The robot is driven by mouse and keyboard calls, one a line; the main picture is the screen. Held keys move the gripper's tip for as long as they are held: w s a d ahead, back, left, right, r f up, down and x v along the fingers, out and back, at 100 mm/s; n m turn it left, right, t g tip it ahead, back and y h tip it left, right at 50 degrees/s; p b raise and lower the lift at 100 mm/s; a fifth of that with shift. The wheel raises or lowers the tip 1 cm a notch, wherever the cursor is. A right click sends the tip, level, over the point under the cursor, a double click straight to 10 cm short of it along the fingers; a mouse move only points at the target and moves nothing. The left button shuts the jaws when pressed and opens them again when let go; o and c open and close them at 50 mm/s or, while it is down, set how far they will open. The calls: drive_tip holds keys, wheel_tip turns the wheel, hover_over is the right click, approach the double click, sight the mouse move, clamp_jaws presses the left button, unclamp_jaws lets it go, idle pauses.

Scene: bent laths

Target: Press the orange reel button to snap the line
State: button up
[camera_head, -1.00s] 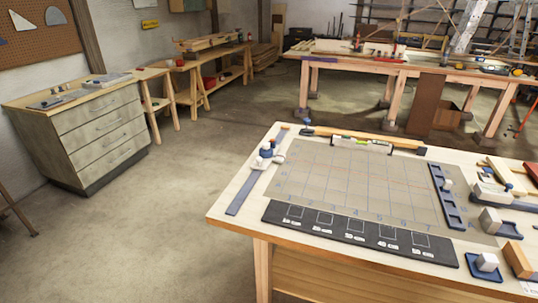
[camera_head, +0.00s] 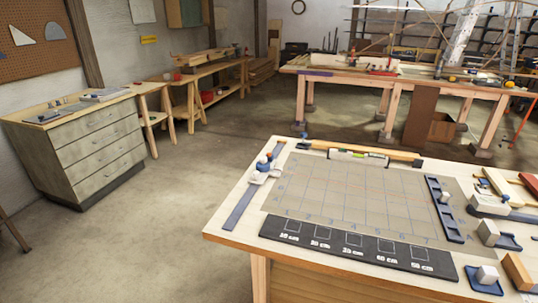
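A small blue and white device (camera_head: 262,166), which looks like the line reel, sits on a long blue strip (camera_head: 241,203) at the left side of the near workbench. A tiny orange spot (camera_head: 269,156) shows at its top; it looks like the button, but it is too small to tell whether it is pressed. A grey gridded mat (camera_head: 345,191) with numbers along its front edge lies to the right of the strip. I cannot make out a separate snapped line on it. My gripper is not in view.
A black board (camera_head: 330,243) with square outlines and cm labels lies along the mat's front edge. A wooden bar and level (camera_head: 358,156) lie behind the mat. A blue slotted rack (camera_head: 444,208) and small blocks stand right. The floor left of the workbench is clear.

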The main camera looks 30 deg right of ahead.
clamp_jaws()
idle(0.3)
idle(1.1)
